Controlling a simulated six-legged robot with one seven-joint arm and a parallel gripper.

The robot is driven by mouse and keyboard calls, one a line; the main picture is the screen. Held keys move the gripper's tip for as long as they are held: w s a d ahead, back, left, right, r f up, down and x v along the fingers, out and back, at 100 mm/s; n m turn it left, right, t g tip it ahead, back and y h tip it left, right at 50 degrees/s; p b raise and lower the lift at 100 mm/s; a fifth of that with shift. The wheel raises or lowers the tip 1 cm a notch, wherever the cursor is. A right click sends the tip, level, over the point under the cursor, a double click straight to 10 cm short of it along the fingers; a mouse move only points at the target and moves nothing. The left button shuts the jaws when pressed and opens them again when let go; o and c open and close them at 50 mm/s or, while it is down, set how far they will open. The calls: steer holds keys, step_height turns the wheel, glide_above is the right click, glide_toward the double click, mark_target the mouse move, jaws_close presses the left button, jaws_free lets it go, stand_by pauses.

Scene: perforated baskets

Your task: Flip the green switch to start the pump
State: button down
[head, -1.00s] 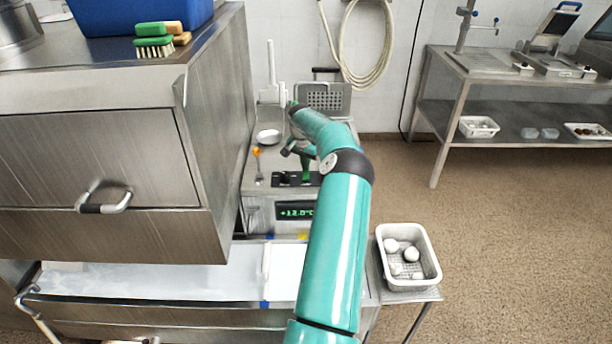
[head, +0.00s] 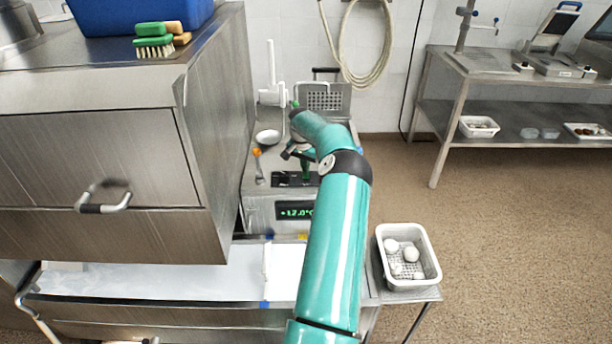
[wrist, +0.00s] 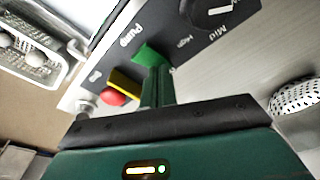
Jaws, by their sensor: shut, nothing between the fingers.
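The green switch (wrist: 148,55) sits on a dark panel beside the printed word "Pump" in the wrist view. My gripper (wrist: 157,78) is shut and empty, and its dark green fingers reach to the near side of the switch. Whether they touch it I cannot tell. A yellow switch (wrist: 124,82) and a red button (wrist: 112,98) lie to the left, and a dial marked Mid and High (wrist: 215,10) lies to the right. In the head view my gripper (head: 306,170) is over the panel of the steel unit (head: 262,205); my arm hides part of it, and the green switch is not distinguishable there.
A white perforated basket (head: 435,277) with several round white items stands right of my arm. A spoon-like utensil (head: 258,165) and a small white bowl (head: 268,137) are left of my gripper. A steel cabinet (head: 215,120) rises close on the left. Floor is open on the right.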

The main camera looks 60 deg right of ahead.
step_height(320, 180, up, 7)
stand_by(0.8)
steer(key=shift+s, duration=0.1)
stand_by(0.5)
